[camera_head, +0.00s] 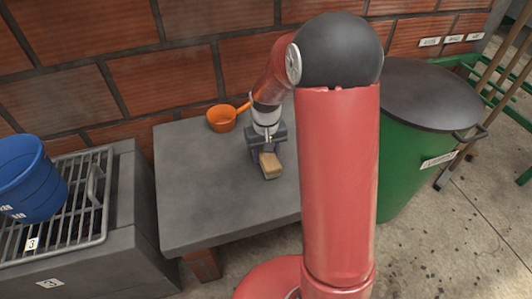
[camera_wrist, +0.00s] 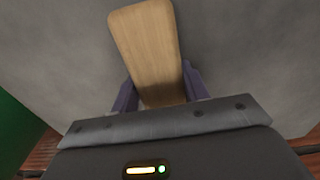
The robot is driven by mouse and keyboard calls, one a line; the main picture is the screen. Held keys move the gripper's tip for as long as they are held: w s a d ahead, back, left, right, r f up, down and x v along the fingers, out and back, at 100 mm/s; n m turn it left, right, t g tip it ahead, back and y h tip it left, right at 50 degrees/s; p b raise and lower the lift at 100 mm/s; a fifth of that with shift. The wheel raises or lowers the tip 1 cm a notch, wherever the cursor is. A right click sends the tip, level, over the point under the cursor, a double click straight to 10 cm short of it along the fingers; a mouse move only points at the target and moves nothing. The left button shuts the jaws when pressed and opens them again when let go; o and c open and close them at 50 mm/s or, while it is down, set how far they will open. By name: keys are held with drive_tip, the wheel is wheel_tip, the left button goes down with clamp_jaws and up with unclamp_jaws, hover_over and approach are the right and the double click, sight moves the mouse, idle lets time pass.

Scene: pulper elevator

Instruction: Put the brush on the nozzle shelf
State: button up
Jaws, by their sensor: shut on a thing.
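The brush (camera_head: 270,164) is a small block with a light wooden top. It is at the middle of the grey concrete table (camera_head: 193,199) in the head view. My gripper (camera_head: 267,147) is shut on the brush, with one finger on each side. In the wrist view the wooden top of the brush (camera_wrist: 147,45) reaches out past my gripper (camera_wrist: 158,92). Its bristles are hidden, and I cannot tell whether it touches the table. I cannot identify the nozzle shelf in either view.
An orange scoop (camera_head: 222,119) stands at the back of the table, left of my gripper. A blue bucket (camera_head: 31,178) sits on a metal grate (camera_head: 88,205) at the left. A green bin (camera_head: 397,160) with a dark lid stands at the right. A brick wall (camera_head: 150,85) runs behind.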

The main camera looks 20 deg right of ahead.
drive_tip(key=shift+f, duration=0.15)
drive_tip(key=o, duration=1)
drive_tip(key=shift+o, duration=0.2)
